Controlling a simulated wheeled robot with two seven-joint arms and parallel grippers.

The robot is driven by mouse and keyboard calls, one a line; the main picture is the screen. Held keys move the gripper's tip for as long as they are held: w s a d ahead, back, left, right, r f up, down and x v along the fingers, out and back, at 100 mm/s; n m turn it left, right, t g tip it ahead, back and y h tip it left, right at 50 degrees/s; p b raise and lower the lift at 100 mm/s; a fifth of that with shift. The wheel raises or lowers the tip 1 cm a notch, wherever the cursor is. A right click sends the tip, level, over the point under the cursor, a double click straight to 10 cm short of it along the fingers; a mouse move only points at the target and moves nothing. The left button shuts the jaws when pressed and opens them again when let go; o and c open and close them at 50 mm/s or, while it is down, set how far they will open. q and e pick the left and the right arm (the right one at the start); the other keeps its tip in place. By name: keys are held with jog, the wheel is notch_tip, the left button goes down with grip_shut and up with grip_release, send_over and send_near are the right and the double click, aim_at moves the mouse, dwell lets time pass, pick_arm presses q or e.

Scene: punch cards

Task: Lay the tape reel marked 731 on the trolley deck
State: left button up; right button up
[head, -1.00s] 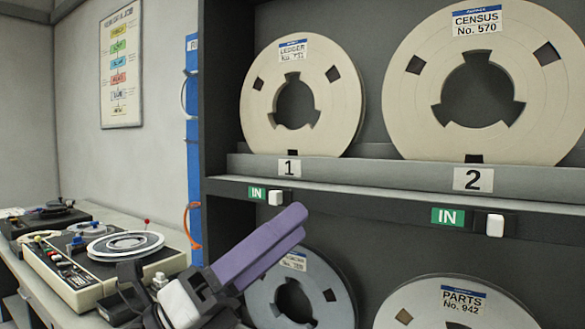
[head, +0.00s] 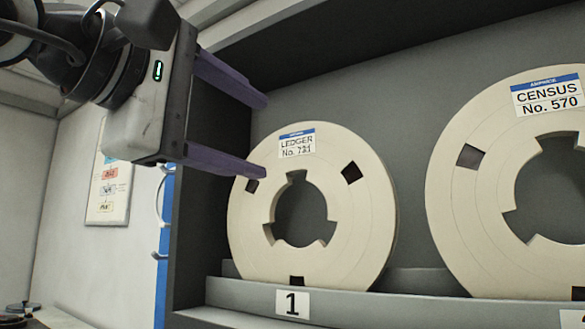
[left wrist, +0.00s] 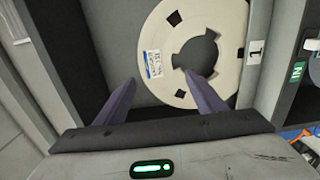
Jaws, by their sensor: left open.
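A cream tape reel (head: 355,215) stands upright in slot 1 of the shelf; its label reads LEDGER and a number that looks like 731, with small digits. It also shows in the left wrist view (left wrist: 225,85), beyond the fingers. My left gripper (head: 265,138) is open and empty, its purple fingers pointing at the reel's upper left rim. In the left wrist view the fingertips (left wrist: 160,77) are spread in front of the reel's label side; I cannot tell whether they touch it. The trolley deck and my right gripper are not in view.
A second cream reel, CENSUS No. 570 (head: 460,190), stands to the right on the same shelf. The dark cabinet side wall (head: 190,240) is close on the left, and a ledge (head: 240,293) with a number 1 plate runs along the front.

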aim_at(297, 146)
pick_arm(q)
jog(key=p+x, duration=0.1)
jog(key=x, duration=0.1)
jog(key=p+x, duration=0.1)
jog(key=x, duration=0.1)
jog(key=r+p+x, duration=0.1)
jog(key=x, duration=0.1)
jog(key=shift+d+r, duration=0.1)
jog(key=shift+d, duration=0.3)
jog(key=shift+w+d, duration=0.15)
jog(key=shift+w, duration=0.15)
jog(key=shift+w+d+p, duration=0.3)
jog(key=shift+w+d, duration=0.1)
jog(key=shift+w, duration=0.1)
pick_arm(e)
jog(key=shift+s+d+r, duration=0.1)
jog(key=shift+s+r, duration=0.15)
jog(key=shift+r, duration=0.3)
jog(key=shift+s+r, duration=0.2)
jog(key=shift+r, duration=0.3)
